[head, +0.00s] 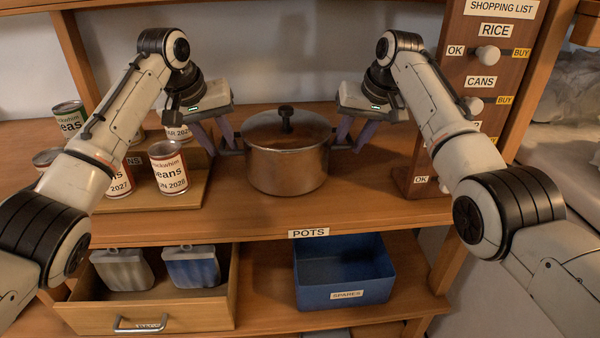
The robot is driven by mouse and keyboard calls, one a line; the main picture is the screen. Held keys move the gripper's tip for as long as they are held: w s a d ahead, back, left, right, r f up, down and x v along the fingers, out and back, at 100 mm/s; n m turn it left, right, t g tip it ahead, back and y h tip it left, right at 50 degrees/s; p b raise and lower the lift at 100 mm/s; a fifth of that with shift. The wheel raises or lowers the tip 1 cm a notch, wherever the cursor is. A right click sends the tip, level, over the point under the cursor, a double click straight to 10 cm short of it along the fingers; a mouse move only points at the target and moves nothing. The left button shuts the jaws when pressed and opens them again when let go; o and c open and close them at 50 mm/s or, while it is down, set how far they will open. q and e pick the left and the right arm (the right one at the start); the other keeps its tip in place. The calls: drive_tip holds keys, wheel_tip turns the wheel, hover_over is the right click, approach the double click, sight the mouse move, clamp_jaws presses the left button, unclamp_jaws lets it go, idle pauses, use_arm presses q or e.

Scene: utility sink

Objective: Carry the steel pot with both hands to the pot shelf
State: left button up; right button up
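The steel pot (287,168), brownish in this light, has a dark lid with a black knob. It stands upright on, or just over, the wooden pot shelf (370,215), behind the POTS label (308,233). My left gripper (228,145) is at the pot's left handle, and my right gripper (340,143) is at its right handle. Both grippers point down with their fingers around the handle places. The handles are mostly hidden by the fingers, so I cannot tell if the fingers are closed on them.
Cans (169,168) stand on a wooden tray left of the pot. A shopping list board (470,90) with knobs stands at right. Below are an open drawer (200,312) with two bags and a blue SPARES bin (345,275). Shelf space right of the pot is clear.

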drive_tip(key=shift+s+r, duration=0.1)
drive_tip(key=shift+r, duration=0.2)
use_arm(q)
drive_tip(key=v, duration=0.6)
drive_tip(key=shift+r, duration=0.25)
use_arm(e)
drive_tip(key=v, duration=0.7)
use_arm(q)
drive_tip(key=shift+s+a, duration=0.1)
drive_tip(key=shift+s, duration=0.05)
